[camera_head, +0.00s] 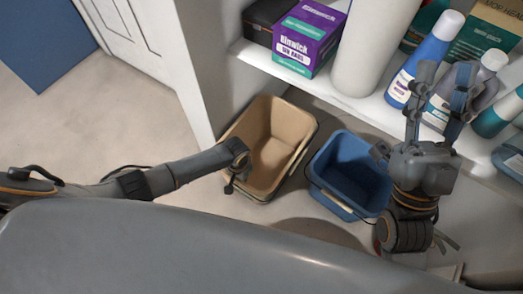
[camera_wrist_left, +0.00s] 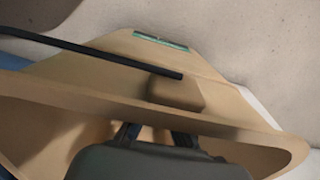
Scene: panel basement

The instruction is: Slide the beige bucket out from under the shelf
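The beige bucket (camera_head: 293,150) stands upright on the floor, its far end by the shelf's lower edge. My left gripper (camera_head: 236,172) is at its near-left rim. In the left wrist view the bucket's rim (camera_wrist_left: 240,130) crosses in front of the gripper (camera_wrist_left: 155,135). Its fingers show apart at their bases, but their tips are hidden behind the rim, so I cannot tell whether they hold it. A dark handle bar (camera_wrist_left: 90,55) and its beige mount show beyond the rim. My right gripper (camera_head: 445,75) is open and empty, fingers upward, in front of the shelf.
A blue bucket (camera_head: 345,170) stands just right of the beige one. The white shelf (camera_head: 345,103) holds a purple box (camera_head: 305,45), a white roll (camera_head: 370,45), a blue bottle (camera_head: 425,65) and other bottles. A white door (camera_head: 130,35) is at the back left. Floor at left is clear.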

